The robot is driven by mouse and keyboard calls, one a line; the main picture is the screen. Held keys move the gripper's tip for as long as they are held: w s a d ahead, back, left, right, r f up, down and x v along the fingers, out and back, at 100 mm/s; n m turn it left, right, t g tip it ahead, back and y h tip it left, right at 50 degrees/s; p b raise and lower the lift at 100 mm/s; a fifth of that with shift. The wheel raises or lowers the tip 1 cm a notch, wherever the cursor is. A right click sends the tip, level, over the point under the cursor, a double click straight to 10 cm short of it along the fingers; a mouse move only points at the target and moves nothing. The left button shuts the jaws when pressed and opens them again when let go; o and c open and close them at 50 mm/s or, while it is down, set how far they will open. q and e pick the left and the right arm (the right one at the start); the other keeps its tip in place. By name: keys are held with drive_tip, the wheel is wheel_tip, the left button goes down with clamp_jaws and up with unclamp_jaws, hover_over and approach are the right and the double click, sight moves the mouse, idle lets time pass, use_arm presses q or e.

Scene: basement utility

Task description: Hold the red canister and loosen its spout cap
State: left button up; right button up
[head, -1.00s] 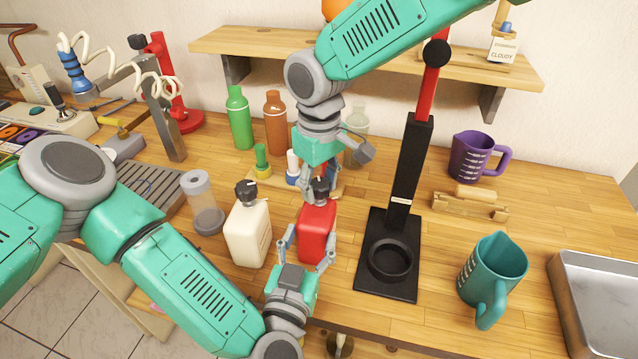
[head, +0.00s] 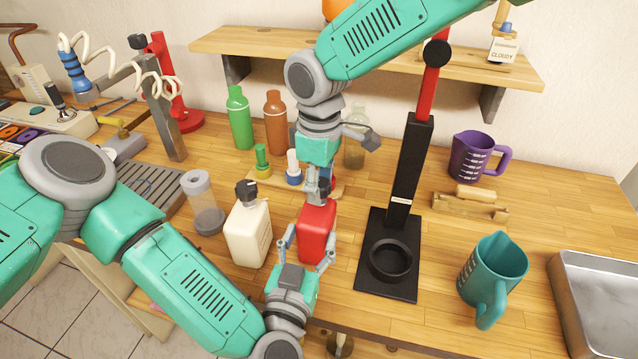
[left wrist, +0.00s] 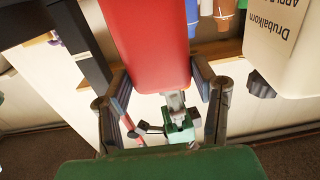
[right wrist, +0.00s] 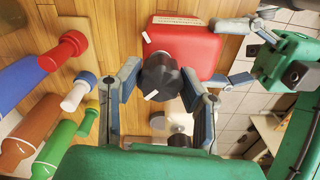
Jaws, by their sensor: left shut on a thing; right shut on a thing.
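The red canister (head: 317,230) stands on the wooden bench, its upper part toward my right gripper. My left gripper (head: 306,248) is shut around its lower body from the front, a finger on each side; the canister (left wrist: 148,40) fills the space between the fingers in the left wrist view. My right gripper (head: 319,190) comes from above and is shut on the black spout cap (right wrist: 161,76). In the right wrist view the cap sits between the fingers, with a white mark on it. In the head view the fingers mostly hide the cap.
A cream bottle (head: 248,235) with a black cap stands close left of the canister. A black stand (head: 388,270) is close on the right. Green (head: 239,120) and brown (head: 275,125) bottles stand behind. A teal jug (head: 492,270) is farther right.

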sight(320, 181)
use_arm(q)
drive_tip(key=shift+a, duration=0.1)
use_arm(e)
drive_tip(key=shift+w+d, duration=0.15)
drive_tip(key=shift+d, duration=0.1)
drive_tip(key=o, duration=1.1)
drive_tip(key=shift+o, duration=0.3)
drive_tip(key=shift+a, duration=0.1)
wheel_tip(320, 181, up, 12)
drive_tip(key=shift+a, duration=0.1)
